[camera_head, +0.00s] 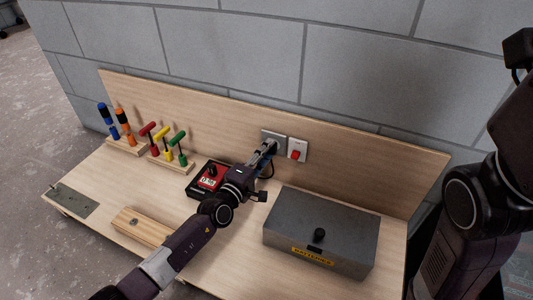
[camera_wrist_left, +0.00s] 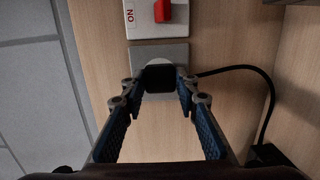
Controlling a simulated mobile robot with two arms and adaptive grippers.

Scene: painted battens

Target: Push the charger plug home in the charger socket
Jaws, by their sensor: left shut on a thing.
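The black charger plug (camera_wrist_left: 159,77) sits between the fingertips of my left gripper (camera_wrist_left: 159,84), which is shut on it. The charger socket (camera_wrist_left: 145,52) is a grey plate on the upright wooden board, right behind the plug. Part of its pale round face shows around the plug; the contact holes are hidden. I cannot tell how deep the plug sits. In the head view my left gripper (camera_head: 267,149) reaches the socket (camera_head: 270,134), and its fingers hide the plug. My right arm stands at the right edge; its gripper is not in view.
A white switch plate with a red rocker (camera_head: 296,155) is beside the socket. The plug's black cable (camera_wrist_left: 262,75) curves down to a black device. A black-and-red meter (camera_head: 207,179), a grey box (camera_head: 320,225), a wooden block (camera_head: 142,227) and racked tools (camera_head: 167,150) stand on the bench.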

